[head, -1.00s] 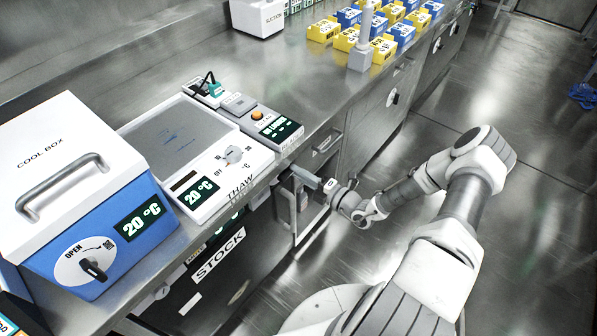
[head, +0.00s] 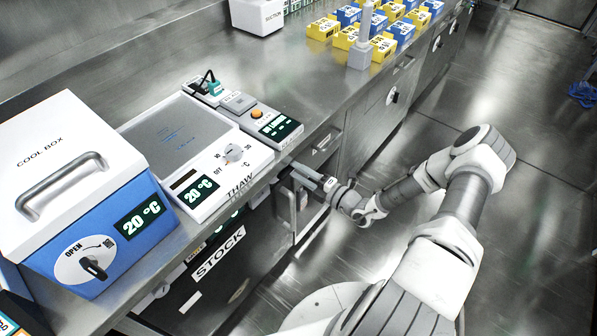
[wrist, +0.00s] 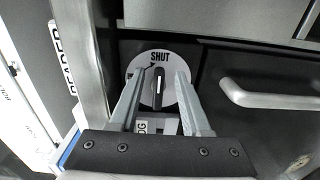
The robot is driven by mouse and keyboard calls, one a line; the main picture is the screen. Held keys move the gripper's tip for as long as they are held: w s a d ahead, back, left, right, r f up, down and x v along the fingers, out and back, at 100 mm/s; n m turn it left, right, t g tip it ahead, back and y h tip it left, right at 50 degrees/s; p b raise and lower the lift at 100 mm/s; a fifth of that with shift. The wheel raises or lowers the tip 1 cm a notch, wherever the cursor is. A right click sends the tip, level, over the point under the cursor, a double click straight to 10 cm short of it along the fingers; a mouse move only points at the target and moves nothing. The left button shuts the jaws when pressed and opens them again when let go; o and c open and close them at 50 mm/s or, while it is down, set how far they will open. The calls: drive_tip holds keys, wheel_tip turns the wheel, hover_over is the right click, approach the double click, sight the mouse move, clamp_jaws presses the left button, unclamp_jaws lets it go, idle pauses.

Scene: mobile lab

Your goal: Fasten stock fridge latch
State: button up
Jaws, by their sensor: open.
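The latch is a white round plate (wrist: 139,84) marked SHUT with a black knob (wrist: 158,90) bearing a pale line, seen in the wrist view. The knob stands about upright in that picture, with a curved arrow near the word. My gripper (wrist: 160,74) is open, its fingers on either side of the knob; I cannot tell whether they touch it. In the head view my gripper (head: 304,178) is at the cabinet front below the counter edge, and the latch is hidden there. The stock fridge front, dark with a STOCK label (head: 218,252), is left of my gripper.
A bar handle (wrist: 262,96) juts out right of the latch in the wrist view. The counter edge (head: 270,178) overhangs close to my gripper. The cool box (head: 70,165) and thaw plate (head: 165,135) stand on the counter.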

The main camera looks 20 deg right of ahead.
drive_tip(key=p+v, duration=0.1)
drive_tip(key=v, duration=1.6)
drive_tip(key=shift+s, duration=0.15)
drive_tip(key=shift+d+r, duration=0.1)
drive_tip(key=a+r+n+g+h+p, duration=0.15)
drive_tip(key=a+r+n+g, duration=0.3)
drive_tip(key=r+n, duration=0.6)
drive_tip(key=a+r+n+g+h+p, duration=0.1)
drive_tip(key=a+r+n+g+p, duration=0.3)
drive_tip(key=r+n, duration=0.6)
drive_tip(key=a+r+n+g+h+p, duration=0.1)
drive_tip(key=a+r+n+g+h, duration=0.15)
drive_tip(key=r+n+g, duration=0.6)
drive_tip(key=s+a+r+n+t+h+p, duration=0.1)
drive_tip(key=s+r+n+t, duration=0.3)
drive_tip(key=r+n, duration=0.5)
drive_tip(key=s+a+r+n+t+h+p, duration=0.1)
drive_tip(key=s+r+n+t+h, duration=0.3)
drive_tip(key=s+r+n, duration=0.5)
drive_tip(key=shift+s+h+p, duration=0.25)
drive_tip(key=shift+h+p, duration=0.05)
